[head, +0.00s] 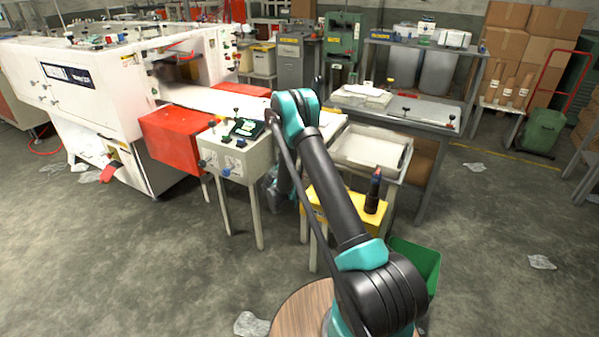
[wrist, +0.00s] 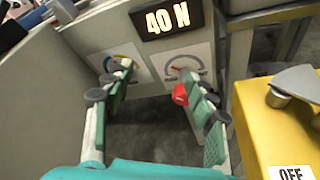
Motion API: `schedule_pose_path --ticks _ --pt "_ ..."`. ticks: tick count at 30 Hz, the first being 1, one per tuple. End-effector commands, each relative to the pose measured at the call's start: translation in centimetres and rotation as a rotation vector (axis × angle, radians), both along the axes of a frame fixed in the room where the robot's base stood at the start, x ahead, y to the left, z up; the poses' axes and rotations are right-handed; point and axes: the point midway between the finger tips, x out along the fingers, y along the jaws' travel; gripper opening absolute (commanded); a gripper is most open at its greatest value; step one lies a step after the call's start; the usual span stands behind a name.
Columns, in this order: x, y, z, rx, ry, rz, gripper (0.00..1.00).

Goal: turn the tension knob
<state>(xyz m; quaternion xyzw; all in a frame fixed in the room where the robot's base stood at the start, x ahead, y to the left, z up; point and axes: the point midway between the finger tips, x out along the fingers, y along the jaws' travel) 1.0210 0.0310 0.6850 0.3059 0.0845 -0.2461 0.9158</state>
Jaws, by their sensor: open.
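In the wrist view, a pale panel carries two round dial markings, one with a blue and yellow arc (wrist: 122,54) and one with a red arc (wrist: 186,64). A lit display (wrist: 167,18) above them reads 40 N. My gripper (wrist: 155,88) is open and empty, its green-padded fingers spread in front of the panel. A red piece (wrist: 180,94) shows beside the right finger, below the red-arc dial. The fingers partly cover both dials, and I cannot tell which knob sets tension. In the head view, the grey control box (head: 236,155) has a blue knob (head: 227,171) on its front.
A yellow box (wrist: 262,135) with a grey lever and an OFF label stands close to the right of my gripper. In the head view, a white machine (head: 95,85) and a red cover (head: 175,137) stand left. A green bin (head: 418,262) sits on the floor.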

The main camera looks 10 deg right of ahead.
Motion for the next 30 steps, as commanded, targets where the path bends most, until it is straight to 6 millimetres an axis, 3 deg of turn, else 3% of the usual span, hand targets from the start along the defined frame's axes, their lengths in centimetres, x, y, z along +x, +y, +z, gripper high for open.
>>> schedule_pose_path --ticks 1,6,9,13,20,30 --pt "-1.3 1.9 -0.5 -0.096 0.067 0.005 0.56" --pt "-5.7 5.3 -1.5 -0.402 0.300 0.001 0.56" --pt "-7.7 6.5 -1.7 -0.518 0.397 0.004 0.56" --pt "-8.9 7.0 -1.8 -0.589 0.460 0.005 0.56" --pt "-7.3 5.4 -2.7 -0.596 0.469 0.001 0.56" --pt "-2.6 1.3 -5.3 -0.594 0.467 0.002 0.56"
